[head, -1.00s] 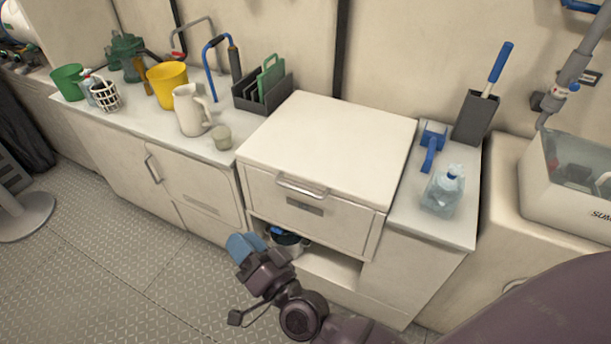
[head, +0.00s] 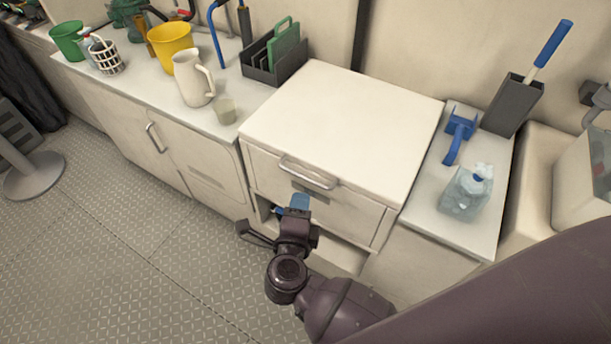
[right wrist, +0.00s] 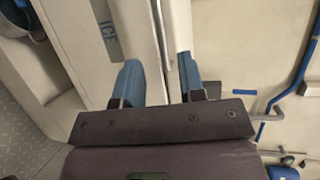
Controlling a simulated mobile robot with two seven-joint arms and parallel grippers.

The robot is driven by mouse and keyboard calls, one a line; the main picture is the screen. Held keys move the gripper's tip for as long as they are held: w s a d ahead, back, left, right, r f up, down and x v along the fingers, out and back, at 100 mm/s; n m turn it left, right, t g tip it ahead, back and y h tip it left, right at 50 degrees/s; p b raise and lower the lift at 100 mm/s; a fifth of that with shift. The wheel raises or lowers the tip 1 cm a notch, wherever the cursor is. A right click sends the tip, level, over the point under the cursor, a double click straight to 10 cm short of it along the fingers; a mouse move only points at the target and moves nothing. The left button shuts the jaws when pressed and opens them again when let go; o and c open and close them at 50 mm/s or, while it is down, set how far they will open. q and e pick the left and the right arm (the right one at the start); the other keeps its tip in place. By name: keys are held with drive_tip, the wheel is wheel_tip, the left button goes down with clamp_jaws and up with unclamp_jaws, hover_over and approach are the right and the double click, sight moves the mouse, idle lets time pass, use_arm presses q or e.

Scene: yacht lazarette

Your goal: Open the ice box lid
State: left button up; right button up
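The ice box (head: 330,150) is a cream chest set in the counter, with its flat lid (head: 345,120) lying shut. A metal bar handle (head: 308,173) is on its front below the lid edge. My right gripper (head: 299,203) is just below the handle, in front of the box. In the right wrist view its two blue fingers (right wrist: 157,82) are apart, with the handle bar (right wrist: 166,35) running up from between them; contact cannot be told. The label plate (right wrist: 106,28) shows left of the fingers. My left gripper is not in view.
The lid top is bare.

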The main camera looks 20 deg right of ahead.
sight(305, 177)
drive_tip(key=b+x, duration=0.1)
drive_tip(key=x, duration=0.8)
drive_tip(key=shift+w+d, duration=0.1)
drive_tip(key=shift+w, duration=0.1)
clamp_jaws()
